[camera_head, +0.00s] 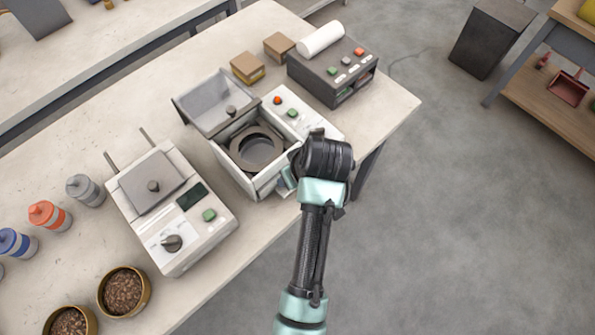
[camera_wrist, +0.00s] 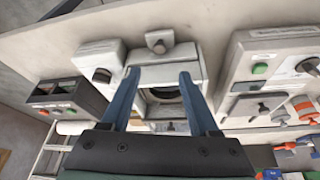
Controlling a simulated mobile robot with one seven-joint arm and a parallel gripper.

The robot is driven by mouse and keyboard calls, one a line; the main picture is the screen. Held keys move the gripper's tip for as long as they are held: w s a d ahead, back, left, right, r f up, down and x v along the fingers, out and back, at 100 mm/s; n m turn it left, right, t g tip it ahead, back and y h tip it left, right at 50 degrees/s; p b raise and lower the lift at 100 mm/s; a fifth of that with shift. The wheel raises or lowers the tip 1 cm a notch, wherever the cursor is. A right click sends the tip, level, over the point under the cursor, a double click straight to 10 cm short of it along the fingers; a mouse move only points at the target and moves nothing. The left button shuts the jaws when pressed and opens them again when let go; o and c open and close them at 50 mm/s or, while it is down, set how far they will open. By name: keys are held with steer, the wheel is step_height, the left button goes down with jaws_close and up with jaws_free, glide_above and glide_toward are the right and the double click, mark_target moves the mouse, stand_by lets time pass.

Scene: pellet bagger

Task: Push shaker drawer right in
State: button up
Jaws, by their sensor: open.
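The middle white machine (camera_head: 224,152) stands near the table's front edge. Its grey lid (camera_head: 207,98), with a dark knob, is swung open toward the back left. Its open compartment holds a dark ring (camera_head: 236,157), also seen in the wrist view (camera_wrist: 163,100). I cannot clearly tell the drawer's outline from the machine body or how far it stands out. My gripper (camera_head: 284,180) is at the machine's front right corner, partly hidden by my wrist. In the wrist view, its two blue fingers (camera_wrist: 158,73) are apart with nothing held between them. Contact with the machine is unclear.
Left stands a second white machine (camera_head: 187,240) with a dial and green button. A dark button box (camera_head: 327,82) with a white roll stands behind right. Bottles (camera_head: 50,215) and pellet bowls (camera_head: 143,292) are at the left.

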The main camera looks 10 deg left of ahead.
steer(key=shift+v, duration=1.05)
